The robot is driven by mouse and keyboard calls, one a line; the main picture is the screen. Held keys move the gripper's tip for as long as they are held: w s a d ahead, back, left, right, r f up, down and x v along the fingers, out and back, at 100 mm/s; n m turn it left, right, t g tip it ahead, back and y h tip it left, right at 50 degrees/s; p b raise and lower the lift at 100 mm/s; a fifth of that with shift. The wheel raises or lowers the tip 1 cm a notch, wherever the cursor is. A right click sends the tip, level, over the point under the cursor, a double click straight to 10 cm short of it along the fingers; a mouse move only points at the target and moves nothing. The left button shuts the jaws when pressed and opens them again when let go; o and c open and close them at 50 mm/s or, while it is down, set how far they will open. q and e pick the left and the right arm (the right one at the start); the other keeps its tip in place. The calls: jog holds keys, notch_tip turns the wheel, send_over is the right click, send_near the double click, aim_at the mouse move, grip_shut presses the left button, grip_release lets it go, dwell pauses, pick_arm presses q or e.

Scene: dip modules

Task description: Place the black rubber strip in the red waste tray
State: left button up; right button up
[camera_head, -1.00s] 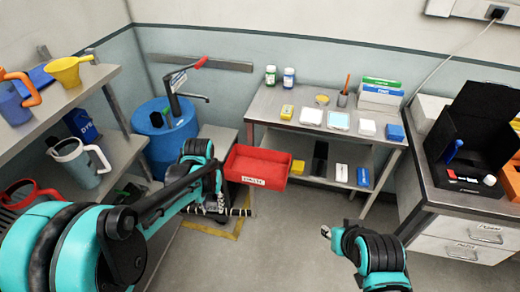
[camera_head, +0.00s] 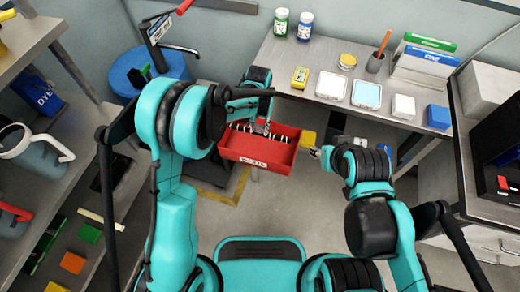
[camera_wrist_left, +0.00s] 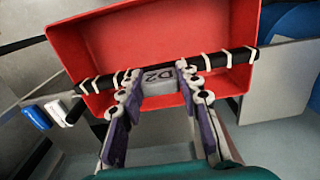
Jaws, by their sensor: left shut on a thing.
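The red waste tray (camera_head: 255,165) stands in front of the bench in the head view. In the left wrist view the tray (camera_wrist_left: 165,30) fills the upper middle. My left gripper (camera_head: 262,127) is over the tray. The black rubber strip, with white bands, lies across the tray's opening in the left wrist view (camera_wrist_left: 220,62). The fingers (camera_wrist_left: 157,82) are shut on its middle, at a grey block marked D2. I cannot tell whether the strip touches the tray's walls or floor. My right gripper (camera_head: 318,152) is right of the tray; its finger gap is unclear.
A blue drum (camera_head: 140,70) stands behind left. Shelving (camera_head: 30,45) with jugs is at the left. A black box (camera_head: 500,145) is at the right.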

pick_arm(q)
jog(key=f+b, duration=0.1)
jog(key=f, duration=0.2)
jog(key=f+b, duration=0.1)
jog(key=f, duration=0.3)
jog(key=f+b, duration=0.1)
jog(key=f, duration=0.2)
jog(key=shift+w+d+f+b, duration=0.15)
jog(key=shift+d+b, duration=0.1)
jog(key=shift+b, duration=0.15)
jog(key=shift+f, duration=0.2)
jog(key=o, duration=1.1)
jog(key=shift+o, duration=0.2)
jog(key=shift+r, duration=0.15)
jog(key=shift+r, duration=0.25)
notch_tip(320, 180, up, 12)
jog(key=p, duration=0.4)
jog(key=shift+f, duration=0.15)
